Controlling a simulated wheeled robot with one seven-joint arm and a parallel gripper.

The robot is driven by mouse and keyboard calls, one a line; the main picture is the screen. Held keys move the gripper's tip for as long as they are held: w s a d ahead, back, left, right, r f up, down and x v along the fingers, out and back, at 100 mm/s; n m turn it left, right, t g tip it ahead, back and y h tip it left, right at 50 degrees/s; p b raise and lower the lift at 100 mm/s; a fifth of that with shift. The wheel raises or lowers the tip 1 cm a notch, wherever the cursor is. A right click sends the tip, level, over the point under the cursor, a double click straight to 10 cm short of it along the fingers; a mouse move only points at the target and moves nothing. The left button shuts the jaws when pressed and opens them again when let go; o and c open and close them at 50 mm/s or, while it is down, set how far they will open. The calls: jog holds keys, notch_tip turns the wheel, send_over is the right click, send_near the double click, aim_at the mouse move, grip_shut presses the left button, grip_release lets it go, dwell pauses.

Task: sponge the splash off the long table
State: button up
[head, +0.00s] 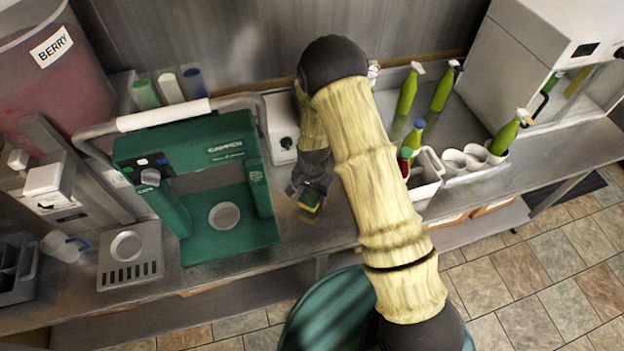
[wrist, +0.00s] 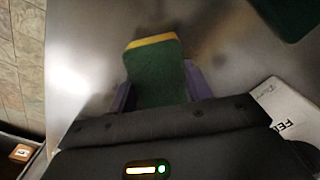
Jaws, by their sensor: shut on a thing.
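My gripper (head: 308,190) is shut on a green sponge (head: 309,200) with a yellow layer, low over the long metal table (head: 335,228). The sponge (wrist: 155,75) also shows in the wrist view, between the two purple fingers of my gripper (wrist: 160,88). The sponge's far edge is near the tabletop (wrist: 90,45); I cannot tell whether it touches. A faint dull brown patch (head: 307,217) shows on the table just in front of the sponge. I cannot tell whether it is the splash or a shadow.
A green machine (head: 225,185) with a white-handled bar stands close left of my gripper. A white caddy (head: 425,180) with bottles and cups is to the right, by a sink with green spray bottles (head: 407,92). A berry bucket (head: 50,75) stands far left.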

aim_at(313, 193)
notch_tip(313, 193, up, 4)
jog(key=shift+s+r+p, duration=0.1)
jog(key=shift+p, duration=1.1)
jog(key=shift+w+r+p, duration=0.2)
jog(key=shift+r+p, duration=0.15)
jog(key=shift+r, duration=0.2)
jog(key=shift+a, duration=0.1)
jog(key=shift+s, duration=0.25)
jog(key=shift+w, duration=0.15)
